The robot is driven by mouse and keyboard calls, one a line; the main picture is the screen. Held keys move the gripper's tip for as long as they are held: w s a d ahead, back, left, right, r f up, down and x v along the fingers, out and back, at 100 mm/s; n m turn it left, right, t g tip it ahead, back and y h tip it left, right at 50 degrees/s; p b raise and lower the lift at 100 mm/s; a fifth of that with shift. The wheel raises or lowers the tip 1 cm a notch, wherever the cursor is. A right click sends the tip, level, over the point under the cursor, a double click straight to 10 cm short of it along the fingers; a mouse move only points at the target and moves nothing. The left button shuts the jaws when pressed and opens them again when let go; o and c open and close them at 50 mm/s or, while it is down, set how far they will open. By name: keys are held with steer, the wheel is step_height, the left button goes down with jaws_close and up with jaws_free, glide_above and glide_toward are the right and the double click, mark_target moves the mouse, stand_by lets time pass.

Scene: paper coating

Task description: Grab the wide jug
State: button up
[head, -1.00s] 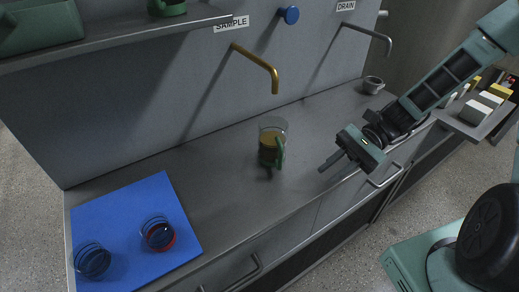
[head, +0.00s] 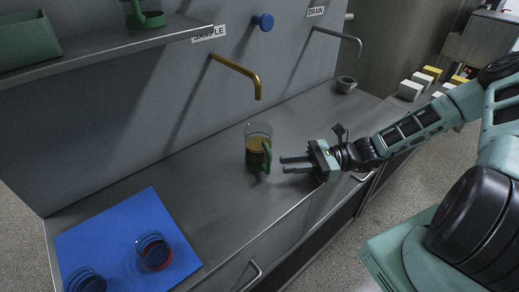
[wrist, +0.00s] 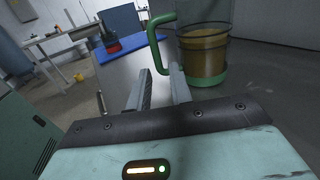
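The wide jug (head: 256,147) is clear, holds a brown-yellow liquid and has a green handle and base. It stands upright on the grey counter below the gold sample tap. In the wrist view the jug (wrist: 204,52) is ahead and to the right, with its green handle on its left side. My gripper (head: 283,165) is to the right of the jug in the head view, its two fingers apart and pointing toward the handle side. In the wrist view my gripper (wrist: 161,88) has nothing between its fingers. The fingertips look close to the handle; contact cannot be told.
A blue mat (head: 110,235) at the counter's left carries two clear cups, one with red at its base (head: 154,252). The gold tap (head: 238,73) hangs above and behind the jug. The counter between is clear.

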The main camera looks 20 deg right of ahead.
mark_target(261, 152)
steer(key=x, duration=0.3)
steer(key=p+x, duration=0.1)
steer(key=x, duration=0.3)
steer(key=shift+s+a+r, duration=0.1)
steer(key=shift+s+r, duration=0.05)
steer(key=shift+r, duration=0.05)
steer(key=shift+w+a+f, duration=0.1)
steer(key=shift+w+a, duration=0.1)
steer(key=shift+a, duration=0.35)
jaws_close()
